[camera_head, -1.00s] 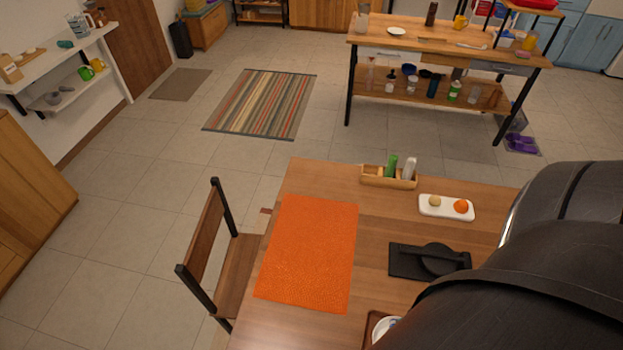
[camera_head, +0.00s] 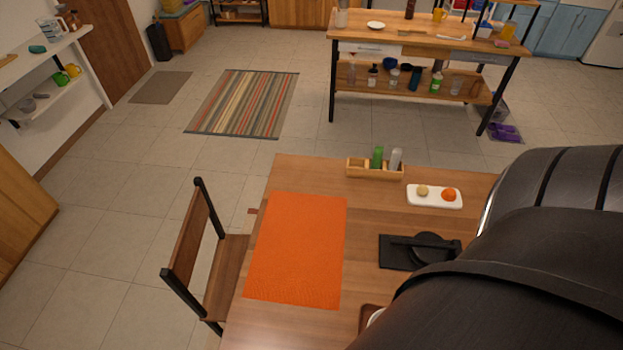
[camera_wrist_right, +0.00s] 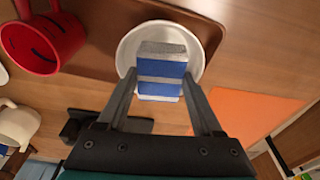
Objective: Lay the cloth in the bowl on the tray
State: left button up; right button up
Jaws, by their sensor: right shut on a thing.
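My right gripper (camera_wrist_right: 160,80) is shut on a folded cloth (camera_wrist_right: 162,68) with blue and pale grey bands. The bowl stands on the brown tray (camera_wrist_right: 95,56). In the head view only a corner of the tray (camera_head: 366,320) shows at the bottom, and my dark arm hides most of the rest. My left gripper is in neither view.
A red mug (camera_wrist_right: 42,40) is left of the bowl in the wrist view. On the table lie an orange mat (camera_head: 296,250), a black tray-like object (camera_head: 400,255), a white plate (camera_head: 434,203) with two round items, and a wooden caddy (camera_head: 376,172). A chair (camera_head: 200,250) stands at left.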

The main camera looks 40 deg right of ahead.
jog(key=shift+f+b, duration=0.4)
jog(key=shift+f, duration=0.15)
dwell(0.6)
jog(key=o, duration=1.2)
jog(key=shift+o, duration=0.2)
jog(key=shift+r, duration=0.1)
